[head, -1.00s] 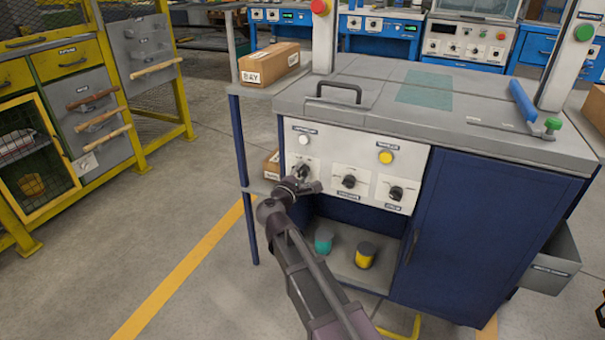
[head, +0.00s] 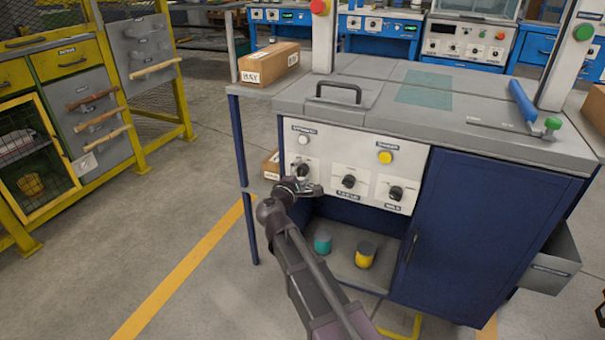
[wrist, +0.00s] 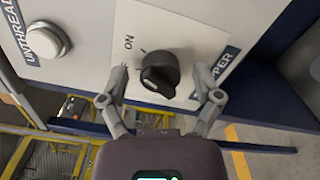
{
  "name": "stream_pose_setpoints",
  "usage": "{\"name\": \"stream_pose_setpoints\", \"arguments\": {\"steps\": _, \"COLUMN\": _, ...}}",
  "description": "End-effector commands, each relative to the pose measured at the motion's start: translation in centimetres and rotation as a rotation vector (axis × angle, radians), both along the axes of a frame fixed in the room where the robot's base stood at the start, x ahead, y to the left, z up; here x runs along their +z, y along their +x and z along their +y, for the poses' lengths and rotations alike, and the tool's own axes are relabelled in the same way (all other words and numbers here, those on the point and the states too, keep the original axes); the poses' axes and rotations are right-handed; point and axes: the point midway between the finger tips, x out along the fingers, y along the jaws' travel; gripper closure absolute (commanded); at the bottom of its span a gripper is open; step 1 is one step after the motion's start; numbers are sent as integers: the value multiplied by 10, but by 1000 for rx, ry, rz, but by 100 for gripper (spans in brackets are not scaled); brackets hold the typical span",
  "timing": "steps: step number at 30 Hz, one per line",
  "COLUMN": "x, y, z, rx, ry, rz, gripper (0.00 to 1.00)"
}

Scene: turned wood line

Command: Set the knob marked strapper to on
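The black knob (wrist: 160,74) sits on a white plate in the wrist view, with "ON" printed to its upper left. The knob's exact setting is hard to tell.
Two more black knobs (head: 348,181) (head: 396,193) sit to the right on the panel. A white button (wrist: 42,42) labelled "UNTHREAD" is beside the knob, and a yellow button (head: 386,157) is farther right. Below is an open shelf with a teal can (head: 323,242) and a yellow can (head: 365,255).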

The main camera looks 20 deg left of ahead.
Motion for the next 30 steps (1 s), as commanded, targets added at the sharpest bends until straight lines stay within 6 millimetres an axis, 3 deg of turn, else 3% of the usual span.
{"name": "stream_pose_setpoints", "arguments": {"steps": 11, "x": 0, "y": -3, "z": 0, "rx": 1, "ry": -1, "rz": 0, "gripper": 16}}
{"name": "stream_pose_setpoints", "arguments": {"steps": 16, "x": 0, "y": -13, "z": 0, "rx": 1, "ry": -1, "rz": 0, "gripper": 16}}
{"name": "stream_pose_setpoints", "arguments": {"steps": 30, "x": 0, "y": -82, "z": 6, "rx": 3, "ry": -1, "rz": 0, "gripper": 16}}
